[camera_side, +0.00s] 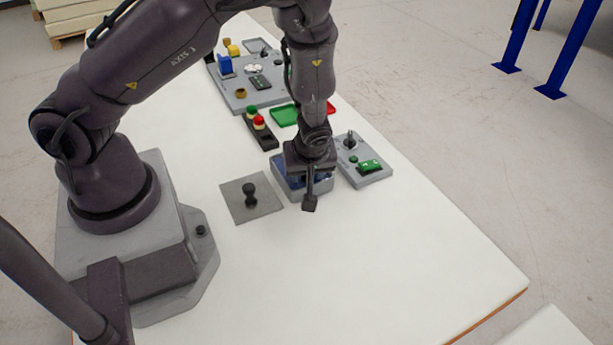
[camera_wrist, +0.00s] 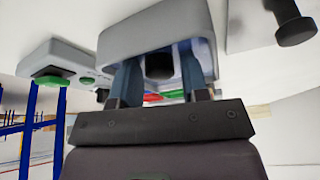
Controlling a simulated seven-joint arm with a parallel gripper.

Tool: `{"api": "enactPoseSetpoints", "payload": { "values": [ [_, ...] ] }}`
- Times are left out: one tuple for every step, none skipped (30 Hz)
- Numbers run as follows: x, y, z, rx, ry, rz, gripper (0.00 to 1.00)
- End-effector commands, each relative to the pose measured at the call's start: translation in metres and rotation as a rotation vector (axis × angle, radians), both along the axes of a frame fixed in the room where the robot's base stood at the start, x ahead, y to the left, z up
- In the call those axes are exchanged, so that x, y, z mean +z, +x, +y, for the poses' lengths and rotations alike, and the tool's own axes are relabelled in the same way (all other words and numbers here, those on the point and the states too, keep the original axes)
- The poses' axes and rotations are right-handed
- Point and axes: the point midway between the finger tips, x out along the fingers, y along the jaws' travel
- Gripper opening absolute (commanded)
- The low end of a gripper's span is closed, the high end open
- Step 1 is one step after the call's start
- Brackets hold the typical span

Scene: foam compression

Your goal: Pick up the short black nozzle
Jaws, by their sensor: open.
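My gripper (camera_side: 306,176) points down at a grey box (camera_side: 320,194) with a blue inside. In the wrist view my gripper's two fingers (camera_wrist: 160,62) are apart and reach to the opening of the grey box (camera_wrist: 150,27). A dark rounded piece (camera_wrist: 159,70) shows between them, apparently inside the box; whether it is the short nozzle I cannot tell. A black knob-shaped piece (camera_side: 250,194) stands upright on a flat grey plate (camera_side: 234,208), left of the gripper. It also shows in the wrist view (camera_wrist: 295,27), clear of the fingers.
A grey panel (camera_side: 376,177) with a green part and a black lever stands close right of the box. Behind are a dark button block (camera_side: 262,137), a green tray (camera_side: 284,116) and a grey board (camera_side: 235,98) with several parts. The front white table (camera_side: 350,270) is clear.

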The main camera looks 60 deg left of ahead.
Motion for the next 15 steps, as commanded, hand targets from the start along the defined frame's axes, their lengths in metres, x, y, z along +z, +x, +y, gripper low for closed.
{"api": "enactPoseSetpoints", "payload": {
  "values": [
    [-0.0052, 0.0001, 0.0024, 0.000, 0.001, 0.003, 0.41],
    [-0.0068, 0.0005, 0.0029, 0.000, 0.001, 0.002, 0.41],
    [-0.0082, 0.0010, 0.0035, -0.001, 0.000, 0.000, 0.41],
    [-0.0089, 0.0011, 0.0036, -0.001, 0.000, -0.001, 0.41],
    [-0.0092, 0.0012, 0.0037, -0.001, 0.000, -0.001, 0.41],
    [-0.0092, 0.0012, 0.0036, -0.001, 0.000, -0.001, 0.41],
    [-0.0091, 0.0012, 0.0035, -0.001, 0.000, -0.001, 0.41],
    [-0.0090, 0.0013, 0.0034, -0.001, 0.000, -0.001, 0.41],
    [-0.0089, 0.0012, 0.0034, -0.001, 0.000, -0.001, 0.41],
    [-0.0088, 0.0012, 0.0034, -0.001, 0.000, -0.001, 0.39],
    [-0.0088, 0.0012, 0.0034, -0.001, 0.000, -0.001, 0.32],
    [-0.0087, 0.0012, 0.0033, -0.001, 0.000, -0.001, 0.23],
    [-0.0087, 0.0011, 0.0033, -0.001, 0.000, -0.001, 0.16],
    [-0.0087, 0.0011, 0.0033, -0.001, 0.000, -0.001, 0.09],
    [-0.0086, 0.0011, 0.0033, -0.001, 0.000, -0.001, 0.05]
  ]
}}
